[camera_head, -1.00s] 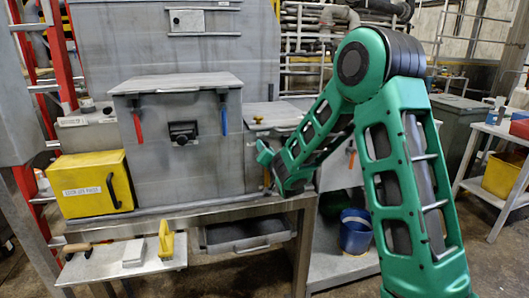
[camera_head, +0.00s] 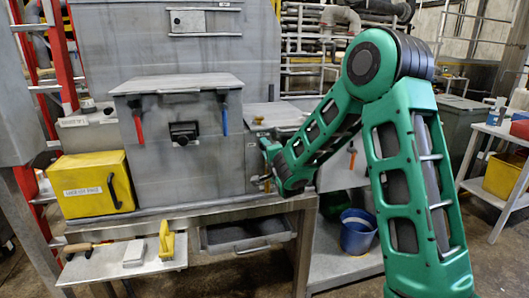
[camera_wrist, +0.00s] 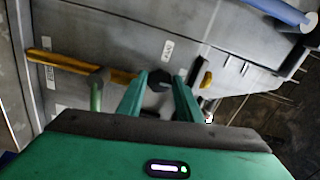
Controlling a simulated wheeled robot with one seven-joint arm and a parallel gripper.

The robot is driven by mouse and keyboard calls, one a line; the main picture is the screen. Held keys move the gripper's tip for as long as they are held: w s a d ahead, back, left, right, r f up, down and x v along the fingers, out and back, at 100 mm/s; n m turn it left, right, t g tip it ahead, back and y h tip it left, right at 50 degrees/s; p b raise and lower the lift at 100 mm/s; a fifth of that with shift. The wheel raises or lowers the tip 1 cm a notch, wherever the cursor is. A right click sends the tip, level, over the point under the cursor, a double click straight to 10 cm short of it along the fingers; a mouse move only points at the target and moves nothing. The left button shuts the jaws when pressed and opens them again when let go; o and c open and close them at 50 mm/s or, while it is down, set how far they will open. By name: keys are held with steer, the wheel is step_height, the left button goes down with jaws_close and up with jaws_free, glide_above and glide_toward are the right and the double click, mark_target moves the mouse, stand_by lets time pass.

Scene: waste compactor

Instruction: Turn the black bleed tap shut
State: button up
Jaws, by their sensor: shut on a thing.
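A black knob, the bleed tap (camera_wrist: 160,80), shows in the wrist view on the grey panel, below a small white label (camera_wrist: 167,48). My gripper (camera_wrist: 159,85) has its two green fingers on either side of the knob and is shut on it. In the head view my gripper (camera_head: 267,152) is at the right side of the grey compactor housing (camera_head: 180,150). The tap itself cannot be made out there.
In the wrist view, a long orange-yellow bar (camera_wrist: 70,64) and a green lever (camera_wrist: 96,94) are left of my fingers; a short yellow handle (camera_wrist: 206,80) is close on the right. In the head view, a blue bucket (camera_head: 357,232) stands below.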

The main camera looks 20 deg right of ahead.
steer(key=shift+d+f+m, duration=0.2)
steer(key=shift+d+m, duration=0.1)
steer(key=shift+d, duration=0.05)
steer(key=o, duration=0.9)
steer(key=shift+c, duration=0.2)
steer(key=shift+o, duration=0.8)
steer(key=shift+a+r, duration=0.1)
steer(key=shift+a, duration=0.05)
steer(key=s, duration=1)
steer(key=shift+s+a, duration=0.15)
steer(key=shift+s, duration=0.15)
